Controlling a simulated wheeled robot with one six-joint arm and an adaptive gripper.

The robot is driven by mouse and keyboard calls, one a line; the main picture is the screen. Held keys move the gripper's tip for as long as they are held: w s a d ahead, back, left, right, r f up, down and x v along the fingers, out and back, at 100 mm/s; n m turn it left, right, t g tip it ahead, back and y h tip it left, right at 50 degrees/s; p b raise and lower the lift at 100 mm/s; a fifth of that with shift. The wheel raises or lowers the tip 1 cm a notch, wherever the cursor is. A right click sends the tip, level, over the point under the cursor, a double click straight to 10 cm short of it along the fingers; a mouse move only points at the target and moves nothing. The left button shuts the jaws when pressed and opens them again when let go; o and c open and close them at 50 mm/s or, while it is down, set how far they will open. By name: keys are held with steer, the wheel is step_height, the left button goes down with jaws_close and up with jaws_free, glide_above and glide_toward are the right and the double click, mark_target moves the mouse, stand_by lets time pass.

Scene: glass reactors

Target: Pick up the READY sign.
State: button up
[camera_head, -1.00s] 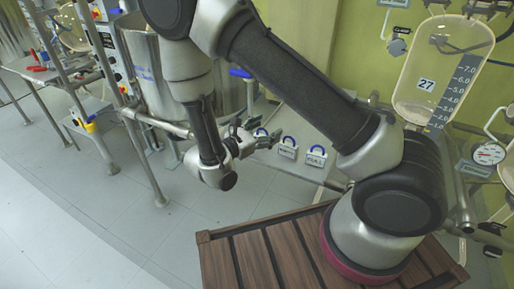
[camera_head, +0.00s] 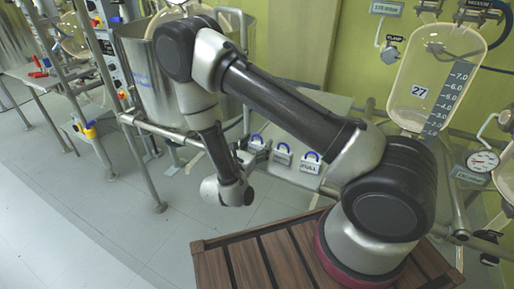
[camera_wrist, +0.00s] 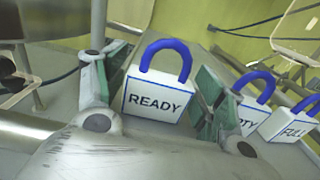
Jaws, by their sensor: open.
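The READY sign (camera_wrist: 157,98) is a white block with dark lettering and a blue arched handle. In the wrist view it stands upright between the two green-padded fingers of my gripper (camera_wrist: 152,92). The fingers are open, one on each side of the sign, and I cannot tell whether either touches it. In the head view my gripper (camera_head: 250,157) is low at the shelf's left end. There the READY sign is mostly hidden by the gripper, with a blue handle showing.
The EMPTY sign (camera_wrist: 245,118) stands close to the right finger, and the FULL sign (camera_wrist: 290,125) is beyond it. In the head view both stand along the grey shelf (camera_head: 325,100). A large steel vessel (camera_head: 140,70) is left of the arm. A glass reactor marked 27 (camera_head: 425,85) is at right.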

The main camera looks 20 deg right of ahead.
steer(key=c, duration=0.8)
steer(key=shift+r, duration=0.15)
